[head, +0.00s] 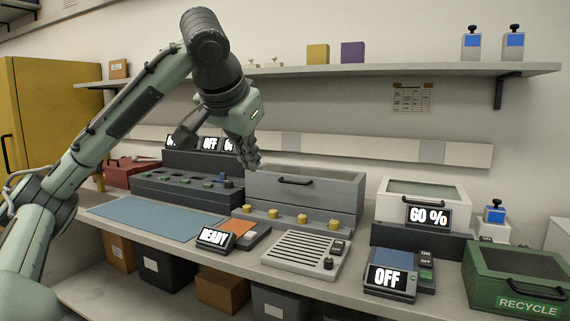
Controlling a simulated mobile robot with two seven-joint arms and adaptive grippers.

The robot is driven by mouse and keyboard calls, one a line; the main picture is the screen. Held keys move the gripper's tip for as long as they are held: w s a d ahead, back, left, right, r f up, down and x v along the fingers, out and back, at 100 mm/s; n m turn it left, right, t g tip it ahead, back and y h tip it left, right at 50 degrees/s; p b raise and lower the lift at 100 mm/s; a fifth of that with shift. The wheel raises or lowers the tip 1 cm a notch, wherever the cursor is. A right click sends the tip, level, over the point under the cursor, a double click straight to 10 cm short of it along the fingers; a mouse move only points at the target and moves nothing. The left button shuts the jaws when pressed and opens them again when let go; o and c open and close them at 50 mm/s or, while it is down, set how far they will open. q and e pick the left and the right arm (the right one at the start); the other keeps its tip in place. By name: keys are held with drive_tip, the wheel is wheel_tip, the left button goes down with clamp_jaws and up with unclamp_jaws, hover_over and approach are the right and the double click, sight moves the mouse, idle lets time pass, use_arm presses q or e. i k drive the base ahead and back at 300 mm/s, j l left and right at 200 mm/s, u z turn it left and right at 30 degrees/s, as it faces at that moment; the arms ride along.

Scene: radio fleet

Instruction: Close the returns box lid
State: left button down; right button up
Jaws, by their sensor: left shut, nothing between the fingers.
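My left gripper (250,160) is shut and empty, pointing down near the left end of a grey box (335,192) with a dark handle on its front. I cannot tell whether it touches the box. No box shows a readable returns label, so I cannot tell which one is the returns box. A green box (480,285) marked RECYCLE, with a dark top panel and handle, stands at the far right. A white box (455,194) with a window in its top stands between them. A red box (122,174) is at the left, partly behind my arm. My right gripper is not in view.
On the bench (170,232) are a blue mat (150,216), a READY display (214,238), a slotted panel (300,252) and an OFF device (388,281). A wall shelf (400,69) runs above. Storage bins (165,272) fill the space below. A yellow cabinet (50,105) stands left.

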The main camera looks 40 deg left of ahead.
sight(333, 190)
drive_tip(key=i+j, duration=0.8)
